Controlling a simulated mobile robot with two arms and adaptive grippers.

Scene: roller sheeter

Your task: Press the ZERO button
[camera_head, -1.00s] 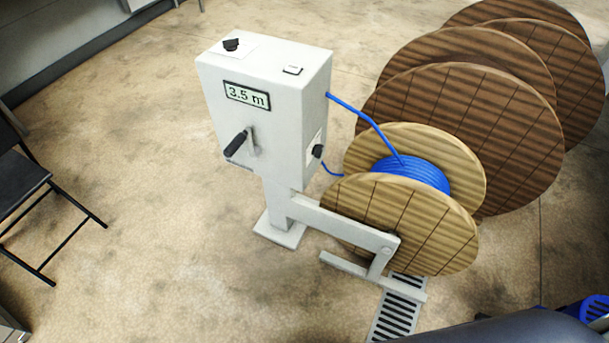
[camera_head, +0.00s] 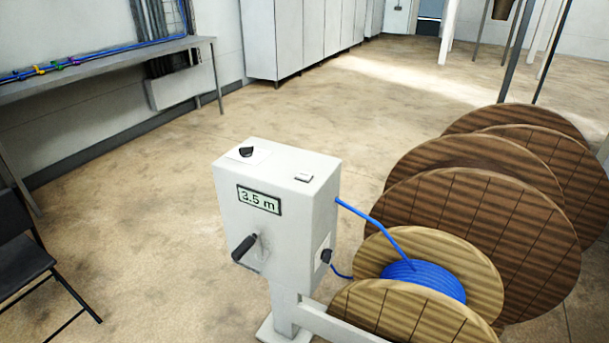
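The machine is a white box (camera_head: 285,226) on a post, with a display (camera_head: 259,199) on its front reading 3.5 m. On its top are a black knob (camera_head: 246,152) on a white plate and a small flat light button (camera_head: 303,178) with a dark outline. Any lettering on the button is too small to read. A black-handled crank (camera_head: 244,248) is on the front, and a black knob (camera_head: 326,256) is on the right side.
A spool of blue cable (camera_head: 425,279) stands right of the machine, with its cable running to the box. Large brown wooden reels (camera_head: 470,225) lean behind it. A black folding chair (camera_head: 22,258) is at the left. A bench (camera_head: 110,56) lines the left wall.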

